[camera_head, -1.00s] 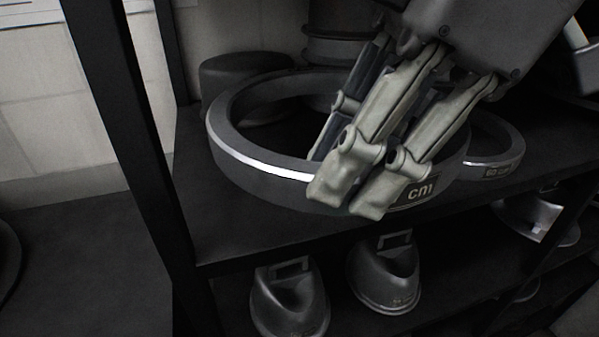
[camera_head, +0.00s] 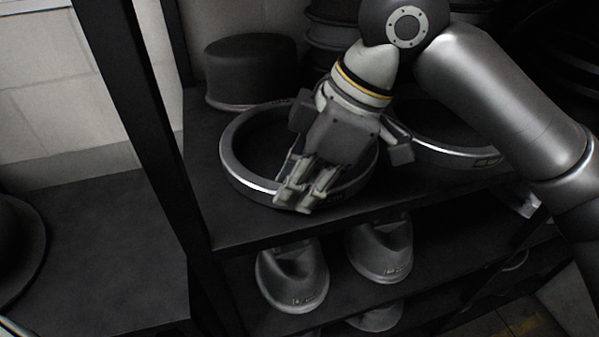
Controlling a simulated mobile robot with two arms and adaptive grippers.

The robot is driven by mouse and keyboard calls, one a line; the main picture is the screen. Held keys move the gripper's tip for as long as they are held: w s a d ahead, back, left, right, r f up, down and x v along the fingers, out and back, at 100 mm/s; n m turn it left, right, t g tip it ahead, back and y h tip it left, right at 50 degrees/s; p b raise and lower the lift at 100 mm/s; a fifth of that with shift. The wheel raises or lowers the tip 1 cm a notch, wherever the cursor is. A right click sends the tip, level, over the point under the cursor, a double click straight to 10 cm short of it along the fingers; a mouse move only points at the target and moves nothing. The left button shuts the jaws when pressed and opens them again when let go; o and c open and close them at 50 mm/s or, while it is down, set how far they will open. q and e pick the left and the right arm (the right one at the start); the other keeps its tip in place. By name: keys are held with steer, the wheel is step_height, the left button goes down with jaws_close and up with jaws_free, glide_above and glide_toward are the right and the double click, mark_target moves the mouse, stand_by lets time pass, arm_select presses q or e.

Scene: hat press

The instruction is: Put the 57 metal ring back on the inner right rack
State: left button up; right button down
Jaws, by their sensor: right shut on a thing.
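A dark metal ring with a bright lower edge (camera_head: 233,170) sits at the left end of the rack's upper shelf (camera_head: 225,228), and appears to rest on it. My right gripper (camera_head: 297,199) comes down from above and is shut on the front wall of this ring. The fingers hide most of its label, so I cannot read the number. A second ring (camera_head: 455,157) lies to the right, partly behind my right arm. My left gripper is not in view.
A dark hat (camera_head: 250,75) stands behind the ring, with stacked dark forms (camera_head: 325,45) beside it. A black rack post (camera_head: 130,110) rises at the left. Metal hat moulds (camera_head: 293,275) sit on the shelf below. Another hat (camera_head: 18,245) is at the far left.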

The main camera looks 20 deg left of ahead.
steer(key=shift+d, duration=0.1)
steer(key=shift+f, duration=0.1)
steer(key=c, duration=1.3)
jaws_free()
steer(key=shift+f, duration=0.1)
steer(key=b+v, duration=0.2)
steer(key=v, duration=0.4)
steer(key=shift+d+r, duration=0.1)
steer(key=shift+r, duration=0.2)
steer(key=shift+d+r, duration=0.2)
steer(key=shift+r, duration=0.3)
